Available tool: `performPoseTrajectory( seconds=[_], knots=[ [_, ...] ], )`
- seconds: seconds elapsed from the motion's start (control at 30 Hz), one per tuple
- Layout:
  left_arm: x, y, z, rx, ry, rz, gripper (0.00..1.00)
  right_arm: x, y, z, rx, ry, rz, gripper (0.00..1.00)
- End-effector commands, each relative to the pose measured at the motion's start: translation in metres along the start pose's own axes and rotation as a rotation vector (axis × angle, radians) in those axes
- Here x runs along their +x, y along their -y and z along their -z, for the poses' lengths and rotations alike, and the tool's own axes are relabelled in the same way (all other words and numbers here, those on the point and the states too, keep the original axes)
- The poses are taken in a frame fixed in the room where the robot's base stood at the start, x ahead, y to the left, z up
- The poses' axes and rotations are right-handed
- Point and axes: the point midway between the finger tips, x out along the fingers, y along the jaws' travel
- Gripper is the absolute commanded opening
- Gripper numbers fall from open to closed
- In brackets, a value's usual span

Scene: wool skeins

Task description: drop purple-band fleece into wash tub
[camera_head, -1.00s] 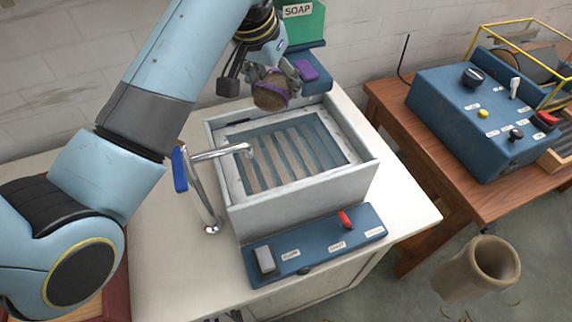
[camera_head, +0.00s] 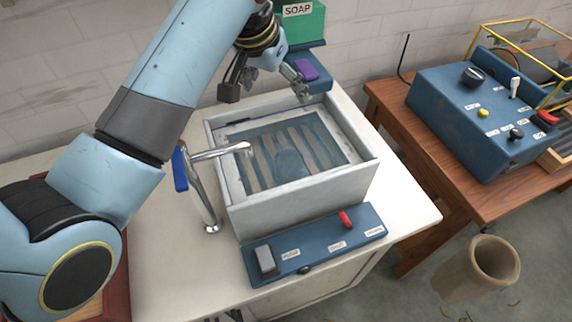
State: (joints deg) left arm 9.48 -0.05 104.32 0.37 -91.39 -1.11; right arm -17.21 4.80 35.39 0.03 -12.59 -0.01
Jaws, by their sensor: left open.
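The wash tub (camera_head: 300,204) is a pale grey box with water over a striped bottom. A dark bluish rounded shape (camera_head: 290,165) shows under the water near the middle of the tub; it looks like the fleece, though no purple band can be made out on it. My left gripper (camera_head: 266,93) is open and empty above the tub's back edge, its fingers spread apart. My right gripper is out of view.
A chrome tap (camera_head: 207,185) with a blue handle stands at the tub's left. A blue control panel (camera_head: 318,245) lies in front. A green soap box (camera_head: 302,25) is behind. A blue machine (camera_head: 470,115) sits on the wooden table at right, with a tan cylindrical bin (camera_head: 480,268) on the floor.

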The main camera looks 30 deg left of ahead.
Motion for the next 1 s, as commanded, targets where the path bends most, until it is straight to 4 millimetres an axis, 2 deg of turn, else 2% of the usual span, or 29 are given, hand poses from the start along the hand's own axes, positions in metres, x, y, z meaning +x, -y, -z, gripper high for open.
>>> performPoseTrajectory(
  seconds=[0.17,0.4,0.6,0.73,1.0],
  knots=[
    [-0.025,0.000,0.001,0.000,-0.004,0.000,0.88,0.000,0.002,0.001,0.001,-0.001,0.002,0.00],
    [-0.080,0.000,0.001,0.000,-0.005,0.000,0.88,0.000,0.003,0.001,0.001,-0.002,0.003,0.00],
    [-0.110,0.000,0.001,0.000,-0.004,0.000,0.88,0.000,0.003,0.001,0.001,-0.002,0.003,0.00],
    [-0.117,0.000,0.000,0.000,-0.002,0.000,0.88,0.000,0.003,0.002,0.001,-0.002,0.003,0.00],
    [-0.118,0.000,0.000,0.000,0.000,0.000,0.88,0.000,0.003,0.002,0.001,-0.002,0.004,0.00]
  ],
)
